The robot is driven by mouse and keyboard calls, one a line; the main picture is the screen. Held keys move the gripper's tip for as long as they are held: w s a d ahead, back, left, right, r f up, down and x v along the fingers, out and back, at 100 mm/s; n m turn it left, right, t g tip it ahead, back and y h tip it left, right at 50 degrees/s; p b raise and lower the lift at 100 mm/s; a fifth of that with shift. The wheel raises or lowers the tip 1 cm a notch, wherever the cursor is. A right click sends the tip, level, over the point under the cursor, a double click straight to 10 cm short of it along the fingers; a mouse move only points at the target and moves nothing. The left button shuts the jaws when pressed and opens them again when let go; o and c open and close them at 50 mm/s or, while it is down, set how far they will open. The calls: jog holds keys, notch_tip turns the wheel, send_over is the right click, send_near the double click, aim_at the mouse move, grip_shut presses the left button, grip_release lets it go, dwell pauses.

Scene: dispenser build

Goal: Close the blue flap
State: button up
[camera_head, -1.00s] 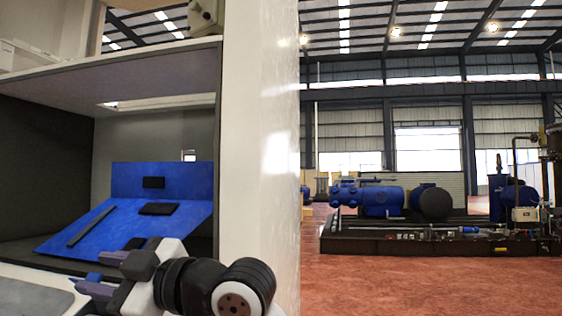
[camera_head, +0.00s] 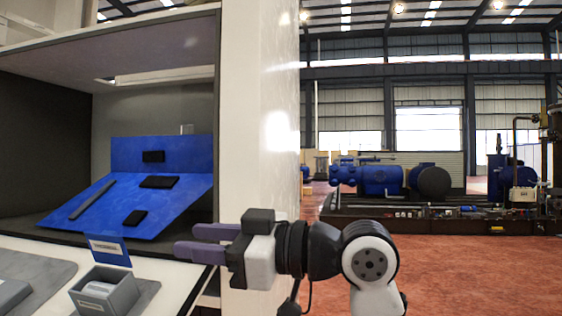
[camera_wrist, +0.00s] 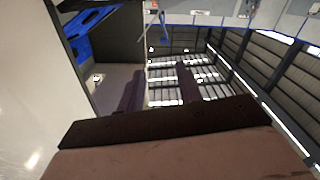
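A small blue flap (camera_head: 109,249) with a white label stands raised at the back edge of a small open-topped grey box (camera_head: 116,295) on the white counter, at the lower left of the head view. Pale contents show inside the box. My gripper (camera_head: 187,241) is to the right of the flap, pointing left, with its two purple-grey fingers apart and nothing between them. The fingers also show apart in the wrist view (camera_wrist: 157,92).
A large blue sloping panel (camera_head: 165,204) with black pieces stands in the recess behind; blue also shows in the wrist view (camera_wrist: 88,32). A white upright wall (camera_head: 262,110) stands right of the recess. A grey tray (camera_head: 30,280) lies left of the box.

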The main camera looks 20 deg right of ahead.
jog(key=w+d+r+m+t+h+b, duration=0.2)
jog(key=d+r+m+t, duration=0.5)
jog(key=d+r+t, duration=0.4)
jog(key=shift+r+t+h+b, duration=0.65)
jog(key=shift+t+h, duration=0.45)
jog(key=shift+t, duration=0.1)
